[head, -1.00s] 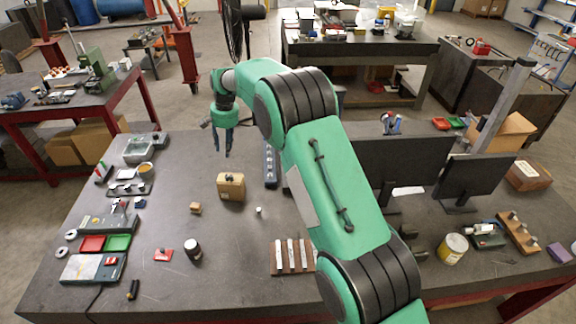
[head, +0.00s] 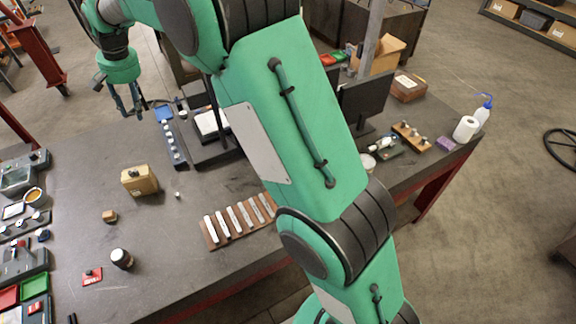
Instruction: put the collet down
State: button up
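My gripper (head: 130,102) hangs fingers down at the upper left of the head view, over the far edge of the bench (head: 185,235). Its dark fingers are small and partly blend together. I cannot tell whether they are open or shut, and no collet can be made out between them. A small pale metal cylinder (head: 177,194) stands on the bench to the right of a tan block (head: 139,180); I cannot tell whether it is a collet. A dark strip with several round pieces (head: 172,145) lies right of and below my gripper.
A wooden rack with several pale bars (head: 235,220) lies at the bench's middle. Monitors (head: 365,102) rise behind my arm. Bare bench lies around the small cylinder.

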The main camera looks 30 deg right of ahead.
jog(key=s+d+r+t, duration=0.1)
jog(key=s+d+r, duration=0.7)
jog(key=s, duration=0.4)
jog(key=s+d+r+t, duration=0.1)
jog(key=s+d+r, duration=0.5)
jog(key=s+d, duration=0.45)
jog(key=s+d+f, duration=0.2)
jog(key=s, duration=0.7)
jog(key=s+d+f+n+t+h, duration=0.1)
jog(key=s+d+f, duration=0.1)
jog(key=s, duration=0.7)
jog(key=s+d+f+t, duration=0.1)
jog(key=s+d, duration=0.3)
jog(key=s, duration=0.5)
jog(key=shift+f+h, duration=0.3)
jog(key=shift+f, duration=0.25)
jog(key=shift+s, duration=0.1)
notch_tip(320, 180, down, 18)
jog(key=b, duration=1.8)
jog(key=shift+f+b, duration=0.25)
jog(key=shift+b, duration=0.1)
